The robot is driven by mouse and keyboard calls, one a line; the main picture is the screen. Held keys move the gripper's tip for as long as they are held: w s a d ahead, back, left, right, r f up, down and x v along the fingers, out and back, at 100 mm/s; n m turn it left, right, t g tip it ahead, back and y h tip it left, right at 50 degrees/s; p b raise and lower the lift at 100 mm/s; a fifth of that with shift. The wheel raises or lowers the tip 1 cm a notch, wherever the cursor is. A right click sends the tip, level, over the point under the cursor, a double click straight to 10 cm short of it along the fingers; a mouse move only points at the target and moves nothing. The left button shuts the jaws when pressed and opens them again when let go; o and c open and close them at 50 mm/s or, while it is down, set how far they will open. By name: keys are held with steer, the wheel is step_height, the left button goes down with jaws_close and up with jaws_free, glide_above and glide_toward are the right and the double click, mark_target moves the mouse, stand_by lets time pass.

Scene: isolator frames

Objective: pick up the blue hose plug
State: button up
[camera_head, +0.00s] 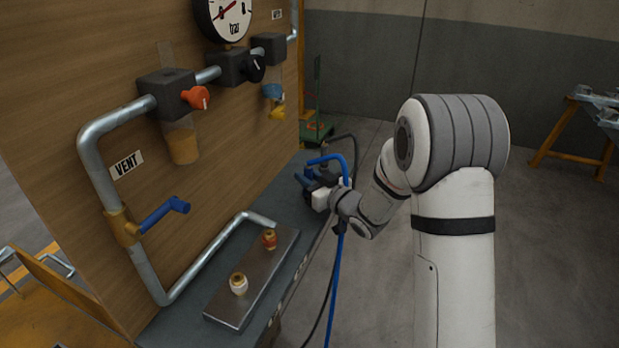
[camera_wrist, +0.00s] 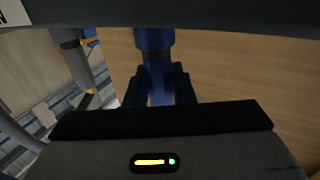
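The blue hose plug (camera_wrist: 155,58) stands out between my two dark fingers in the wrist view, with a darker, wider collar towards the top of the picture. My gripper (camera_wrist: 159,88) has a finger close against each side of it and looks shut on it. In the head view my gripper (camera_head: 309,181) is above the far end of the bench, with small blue parts at its fingers. A blue hose (camera_head: 344,172) arches over the gripper and hangs down past the bench edge. The contact itself is too small to see in the head view.
The wooden panel (camera_head: 235,115) with pipes, a gauge (camera_head: 226,14), a red-orange valve handle (camera_head: 195,97) and a blue lever (camera_head: 163,213) rises left of my gripper. A metal plate (camera_head: 262,272) with two brass-topped fittings lies on the bench. Open floor (camera_head: 550,240) is to the right.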

mark_target(308, 167)
jaws_close()
step_height(308, 167, up, 10)
steer(key=shift+r+p, duration=0.1)
steer(key=shift+p, duration=0.25)
step_height(308, 167, up, 3)
steer(key=shift+r+p, duration=0.15)
steer(key=shift+p, duration=0.95)
